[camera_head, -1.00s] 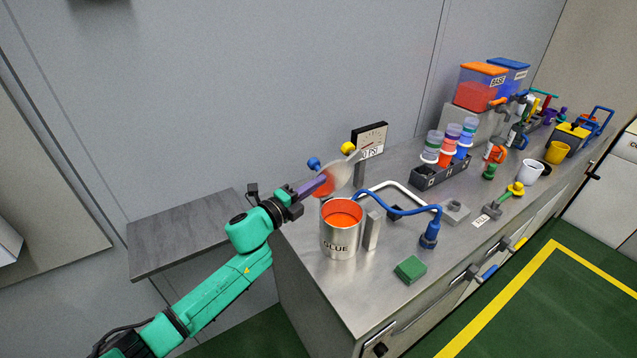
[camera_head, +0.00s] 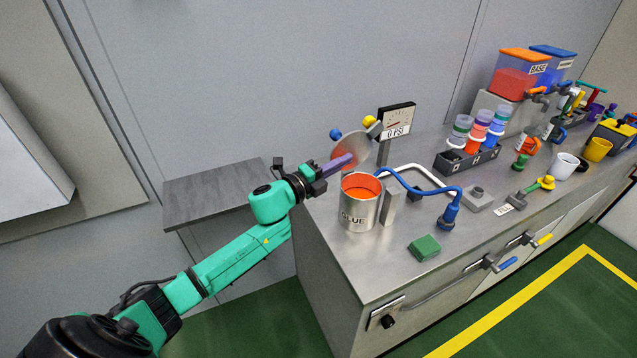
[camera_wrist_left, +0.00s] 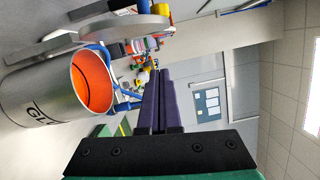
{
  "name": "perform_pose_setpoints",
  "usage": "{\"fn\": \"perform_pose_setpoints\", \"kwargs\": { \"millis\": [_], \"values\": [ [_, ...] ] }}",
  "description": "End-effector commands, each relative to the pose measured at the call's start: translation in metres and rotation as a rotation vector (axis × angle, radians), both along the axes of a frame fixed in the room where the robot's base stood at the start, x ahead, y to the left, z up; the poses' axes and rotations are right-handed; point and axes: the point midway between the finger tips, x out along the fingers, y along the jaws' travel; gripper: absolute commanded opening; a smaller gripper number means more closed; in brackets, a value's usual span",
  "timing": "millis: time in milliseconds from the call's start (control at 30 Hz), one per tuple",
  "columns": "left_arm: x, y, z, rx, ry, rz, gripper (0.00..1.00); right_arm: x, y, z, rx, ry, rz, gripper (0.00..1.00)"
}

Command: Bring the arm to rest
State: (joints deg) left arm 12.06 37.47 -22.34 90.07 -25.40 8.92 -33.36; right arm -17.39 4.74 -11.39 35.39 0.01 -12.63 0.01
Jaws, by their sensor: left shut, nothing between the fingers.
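My left arm (camera_head: 235,258) is green and comes in from the lower left in the head view. Its left gripper (camera_head: 347,161) has purple fingers and is held beside and above the rim of the glue can, in front of a round grey disc. In the left wrist view the two purple fingers (camera_wrist_left: 157,98) lie together with nothing between them. The steel can marked GLUE (camera_head: 357,215) is open at the top and orange inside; it also shows in the left wrist view (camera_wrist_left: 45,97). My right gripper is in neither view.
The steel bench (camera_head: 345,270) holds a gauge (camera_head: 396,120) reading 0 PSI, a round disc (camera_head: 352,148), a blue hose tool (camera_head: 449,212), a green block (camera_head: 424,248) and a rack of jars (camera_head: 466,160). A grey side table (camera_head: 215,190) at the left is bare.

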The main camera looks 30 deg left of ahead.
Motion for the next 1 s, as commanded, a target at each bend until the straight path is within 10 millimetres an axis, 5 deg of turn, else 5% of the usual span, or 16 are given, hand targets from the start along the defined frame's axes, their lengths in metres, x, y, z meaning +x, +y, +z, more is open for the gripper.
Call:
{"fn": "perform_pose_setpoints", "kwargs": {
  "millis": [400,767,867,1000],
  "values": [
    [-0.067,0.031,-0.007,0.003,0.003,-0.001,0.00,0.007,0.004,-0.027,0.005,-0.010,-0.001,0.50],
    [-0.078,0.040,-0.005,-0.005,0.008,0.006,0.00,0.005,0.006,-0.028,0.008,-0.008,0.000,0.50],
    [-0.072,0.059,-0.034,-0.061,0.077,0.066,0.00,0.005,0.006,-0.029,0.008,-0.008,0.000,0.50],
    [-0.071,0.114,-0.134,-0.245,0.299,0.259,0.00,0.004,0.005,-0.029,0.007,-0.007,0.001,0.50]
  ]
}}
